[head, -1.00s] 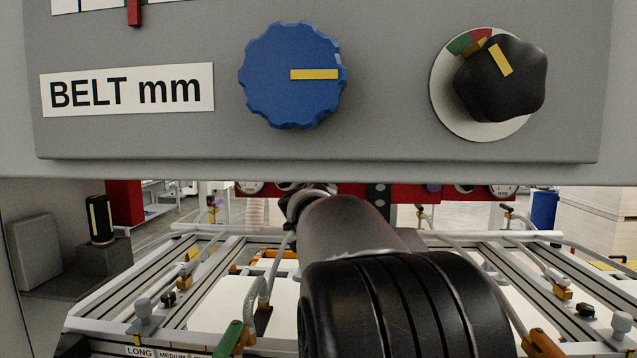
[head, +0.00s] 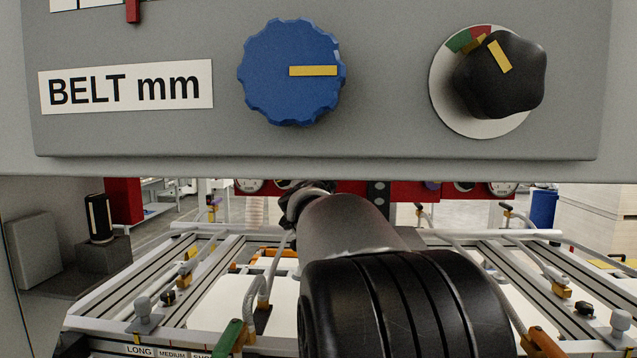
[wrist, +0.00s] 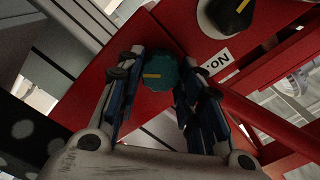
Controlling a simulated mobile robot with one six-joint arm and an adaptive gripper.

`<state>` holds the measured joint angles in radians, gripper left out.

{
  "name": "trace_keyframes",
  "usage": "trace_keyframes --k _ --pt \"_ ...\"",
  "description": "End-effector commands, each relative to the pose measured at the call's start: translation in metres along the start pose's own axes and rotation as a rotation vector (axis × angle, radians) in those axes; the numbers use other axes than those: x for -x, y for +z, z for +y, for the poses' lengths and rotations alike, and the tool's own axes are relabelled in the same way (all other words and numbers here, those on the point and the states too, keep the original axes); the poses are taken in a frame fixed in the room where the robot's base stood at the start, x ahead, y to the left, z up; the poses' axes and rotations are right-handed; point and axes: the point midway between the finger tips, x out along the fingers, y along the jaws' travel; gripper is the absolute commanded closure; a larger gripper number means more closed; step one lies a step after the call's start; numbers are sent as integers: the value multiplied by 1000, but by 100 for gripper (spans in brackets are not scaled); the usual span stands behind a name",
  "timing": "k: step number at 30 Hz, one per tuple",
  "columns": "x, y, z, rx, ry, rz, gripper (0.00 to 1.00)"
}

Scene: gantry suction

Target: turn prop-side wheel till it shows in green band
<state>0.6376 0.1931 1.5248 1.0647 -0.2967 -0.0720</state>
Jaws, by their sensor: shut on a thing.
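In the wrist view a teal scalloped wheel (wrist: 159,76) with a yellow mark is on a red panel. My gripper (wrist: 163,62) is shut on this wheel, one finger on either side. The yellow mark lies nearly level in that view. No green band shows beside this wheel. In the head view my arm reaches forward below a grey panel, towards red panels at the back. The fingers and held wheel cannot be made out there.
The near grey panel (head: 400,130) carries a blue knob (head: 290,95), a black knob (head: 515,80) over a dial with green and red patches, and a BELT mm label (head: 125,86). A railed bed (head: 210,280) lies below. In the wrist view a black knob (wrist: 232,12) sits close right.

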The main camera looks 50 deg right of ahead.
Motion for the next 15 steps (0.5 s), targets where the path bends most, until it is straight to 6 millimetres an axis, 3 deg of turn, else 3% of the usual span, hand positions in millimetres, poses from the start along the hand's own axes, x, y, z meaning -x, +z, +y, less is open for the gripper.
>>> trace_keyframes --k 12,13,15 --pt "0 0 0 -9 0 0 90" --pt "0 0 0 -9 0 0 65" --pt "0 0 0 -9 0 0 61"
